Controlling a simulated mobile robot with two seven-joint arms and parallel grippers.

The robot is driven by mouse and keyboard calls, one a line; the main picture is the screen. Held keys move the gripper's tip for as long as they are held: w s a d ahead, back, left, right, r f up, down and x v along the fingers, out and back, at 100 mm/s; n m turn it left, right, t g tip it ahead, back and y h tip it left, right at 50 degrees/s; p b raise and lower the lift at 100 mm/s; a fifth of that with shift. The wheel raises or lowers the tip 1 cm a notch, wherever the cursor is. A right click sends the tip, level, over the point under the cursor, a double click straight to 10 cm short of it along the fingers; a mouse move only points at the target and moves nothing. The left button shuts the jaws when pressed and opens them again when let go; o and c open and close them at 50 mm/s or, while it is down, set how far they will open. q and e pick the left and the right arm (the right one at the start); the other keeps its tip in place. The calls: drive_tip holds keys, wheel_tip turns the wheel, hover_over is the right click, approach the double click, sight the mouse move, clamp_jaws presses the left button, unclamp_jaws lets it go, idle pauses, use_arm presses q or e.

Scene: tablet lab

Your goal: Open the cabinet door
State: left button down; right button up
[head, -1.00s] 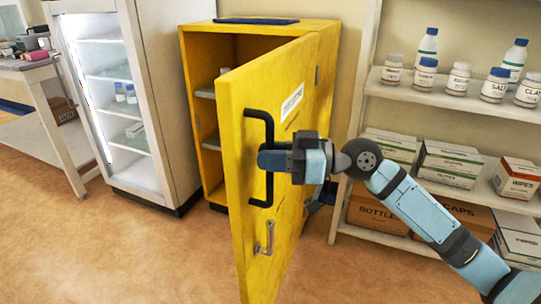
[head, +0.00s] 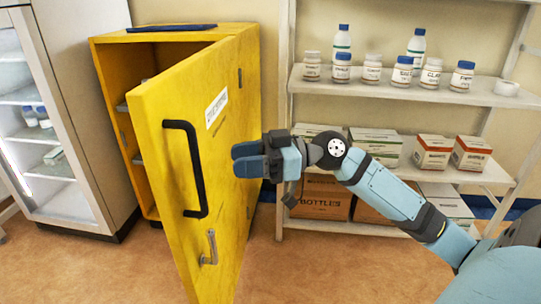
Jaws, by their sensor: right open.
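The yellow cabinet (head: 122,62) stands left of centre in the head view. Its door (head: 170,100) is swung out towards me, and part of the shelved inside shows to its left. A black bar handle (head: 198,172) and a smaller metal latch handle (head: 211,248) are on the door's face. My right gripper (head: 240,160) is open and empty, to the right of the black handle and apart from it, in front of the door's face. My left gripper is not in view.
A glass-fronted fridge (head: 88,120) stands left of the cabinet. White shelves (head: 430,98) with bottles and boxes stand behind my right arm. The floor (head: 60,270) in front of the fridge is clear.

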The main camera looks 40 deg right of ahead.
drive_tip(key=v, duration=0.5)
drive_tip(key=shift+d, duration=0.25)
idle(0.3)
